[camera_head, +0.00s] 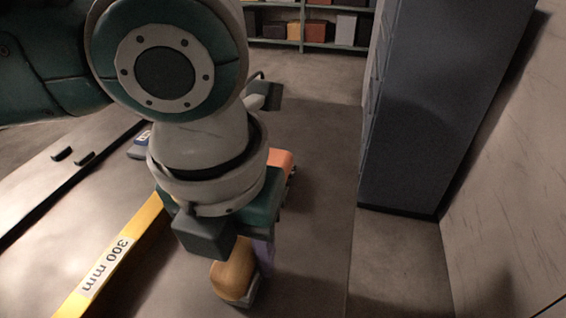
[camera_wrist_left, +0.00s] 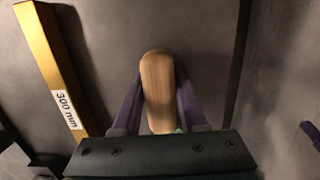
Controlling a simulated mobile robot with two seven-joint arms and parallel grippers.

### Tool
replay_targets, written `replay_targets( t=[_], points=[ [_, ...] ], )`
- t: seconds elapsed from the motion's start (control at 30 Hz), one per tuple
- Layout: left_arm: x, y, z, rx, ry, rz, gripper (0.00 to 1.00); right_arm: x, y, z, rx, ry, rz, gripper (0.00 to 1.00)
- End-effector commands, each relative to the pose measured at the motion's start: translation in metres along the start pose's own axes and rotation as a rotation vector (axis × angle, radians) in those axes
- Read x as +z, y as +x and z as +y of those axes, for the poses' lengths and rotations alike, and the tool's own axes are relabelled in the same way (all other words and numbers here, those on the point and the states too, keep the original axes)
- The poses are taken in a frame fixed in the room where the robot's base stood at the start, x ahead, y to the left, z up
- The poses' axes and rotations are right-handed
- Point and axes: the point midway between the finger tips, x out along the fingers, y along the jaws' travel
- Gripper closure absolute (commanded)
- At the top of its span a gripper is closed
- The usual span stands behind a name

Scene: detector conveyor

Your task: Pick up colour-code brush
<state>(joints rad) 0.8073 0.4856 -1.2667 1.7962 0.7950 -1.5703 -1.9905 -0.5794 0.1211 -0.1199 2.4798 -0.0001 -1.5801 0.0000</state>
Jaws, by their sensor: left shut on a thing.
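The colour-code brush shows in the head view as a rounded yellow-orange piece (camera_head: 232,277) below my left gripper. In the left wrist view its long wooden-looking top (camera_wrist_left: 157,88) lies between the two purple fingers. My left gripper (camera_head: 262,255) is shut on the brush; in the wrist view the fingers (camera_wrist_left: 160,103) press along its two sides. My left wrist hides part of the brush in the head view.
A yellow bar marked 300 mm (camera_head: 128,248) lies left of the brush. An orange object (camera_head: 281,160) is partly hidden behind my wrist. A tall dark cabinet (camera_head: 430,110) stands at the right. Shelves with boxes (camera_head: 305,30) are at the back.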

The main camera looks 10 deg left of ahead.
Motion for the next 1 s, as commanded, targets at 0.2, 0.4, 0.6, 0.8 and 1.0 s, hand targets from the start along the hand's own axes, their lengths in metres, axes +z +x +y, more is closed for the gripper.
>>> replay_targets(
  t=[0.2, 0.4, 0.6, 0.8, 1.0],
  points=[
    [0.006, -0.036, 0.000, -0.003, 0.000, -0.005, 1.00, -0.004, -0.011, 0.000, -0.002, 0.002, 0.001, 0.50],
    [0.014, -0.096, -0.001, -0.003, 0.002, -0.009, 1.00, -0.008, -0.025, 0.000, -0.003, 0.003, 0.001, 0.50],
    [0.020, -0.151, -0.001, -0.002, 0.001, -0.007, 1.00, -0.011, -0.035, 0.000, -0.003, 0.003, 0.001, 0.50],
    [0.023, -0.184, 0.000, -0.002, -0.001, -0.004, 1.00, -0.013, -0.040, 0.001, -0.003, 0.003, 0.001, 0.50],
    [0.024, -0.194, 0.000, 0.000, 0.000, -0.002, 1.00, -0.013, -0.041, 0.001, -0.003, 0.003, 0.001, 0.50]
  ],
)
